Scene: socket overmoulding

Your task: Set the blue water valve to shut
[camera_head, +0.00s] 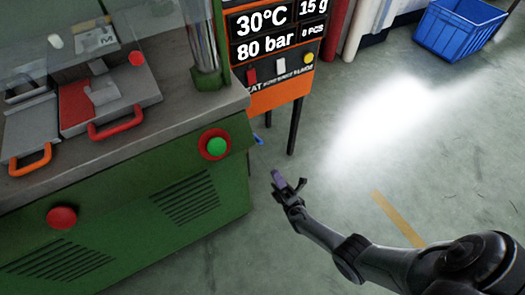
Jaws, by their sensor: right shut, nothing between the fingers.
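A small blue piece (258,139), which looks like the water valve's handle, sticks out past the right edge of the green machine. Most of the valve is hidden behind the machine's corner, so I cannot tell its setting. My right gripper (280,182) is shut and empty, with a purple part at its tip. In the picture it is below and slightly right of the blue piece, with a gap between them. My left gripper is not in view.
The green machine (130,225) fills the left, with a green button (217,146) near its right corner. An orange-framed display panel (275,60) stands on dark legs behind. A blue crate (460,28) is at the top right. The floor (330,195) near my right gripper is clear.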

